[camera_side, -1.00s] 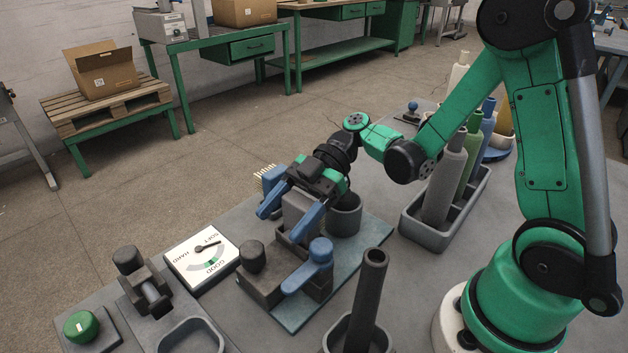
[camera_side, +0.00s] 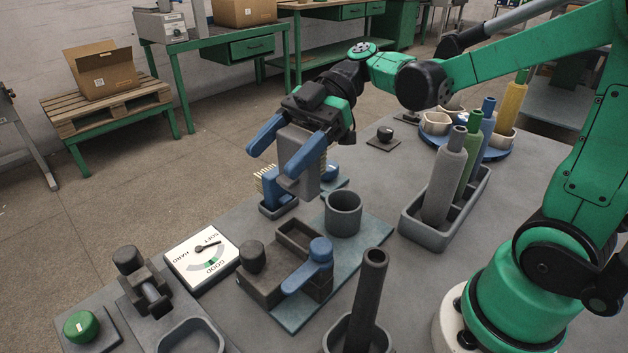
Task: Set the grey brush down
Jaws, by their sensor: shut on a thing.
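The grey brush (camera_side: 309,184) is a blocky grey piece held in the air. My gripper (camera_side: 272,164), with blue fingers, is shut on it, one finger on each side. Below and in front stands the dark fixture (camera_side: 262,284) on a teal plate, with an empty rectangular slot (camera_side: 298,236) and a blue lever (camera_side: 308,268).
A round grey cup (camera_side: 343,212) stands just right of the slot. A grey rack (camera_side: 426,233) with several coloured bottle-shaped pieces is further right. A dial plate (camera_side: 202,258) lies at left. A dark tube (camera_side: 367,300) stands in front. A blue knob (camera_side: 330,172) is close behind.

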